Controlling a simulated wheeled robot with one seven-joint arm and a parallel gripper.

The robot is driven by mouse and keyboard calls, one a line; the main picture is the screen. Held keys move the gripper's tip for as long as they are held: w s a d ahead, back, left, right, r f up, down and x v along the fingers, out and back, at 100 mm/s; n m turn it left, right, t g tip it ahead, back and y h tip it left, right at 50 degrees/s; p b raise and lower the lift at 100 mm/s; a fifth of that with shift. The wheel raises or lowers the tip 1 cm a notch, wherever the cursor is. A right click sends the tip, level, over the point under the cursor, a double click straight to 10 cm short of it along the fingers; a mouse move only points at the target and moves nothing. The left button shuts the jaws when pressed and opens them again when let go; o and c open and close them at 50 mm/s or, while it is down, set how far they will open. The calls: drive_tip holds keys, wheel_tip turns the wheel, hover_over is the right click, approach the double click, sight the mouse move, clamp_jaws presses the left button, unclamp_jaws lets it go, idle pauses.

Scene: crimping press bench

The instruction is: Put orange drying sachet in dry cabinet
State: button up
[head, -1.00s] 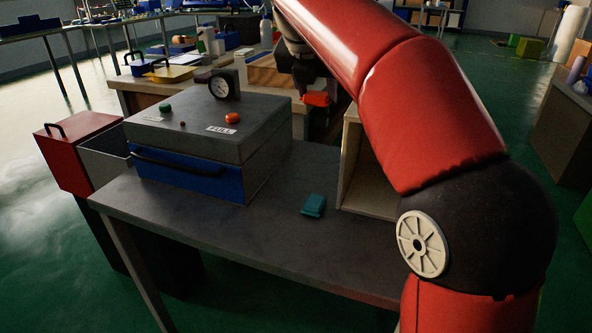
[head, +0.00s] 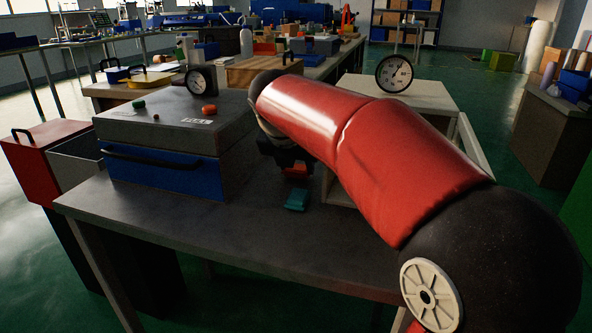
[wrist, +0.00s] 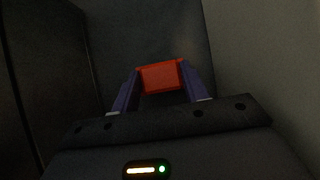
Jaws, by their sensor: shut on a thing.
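The orange sachet (head: 296,170) is between the fingers of my gripper (head: 288,160), held above the grey bench. In the wrist view the sachet (wrist: 160,77) looks red-orange and is pinched between the two purple fingers. A pale open-fronted cabinet (head: 420,93), probably the dry cabinet, stands at the right of the bench with a round dial (head: 394,73) on top. My arm hides much of its front. My gripper is just left of its opening; I cannot tell how far apart they are.
A teal sachet (head: 296,200) lies on the bench (head: 215,235) below my gripper. A grey box with a blue front (head: 165,176), a gauge and a FULL label stands to the left. A red bin (head: 38,165) is beside the bench. The front bench area is clear.

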drive_tip(key=shift+f, duration=0.3)
drive_tip(key=o, duration=1)
drive_tip(key=shift+c, duration=0.2)
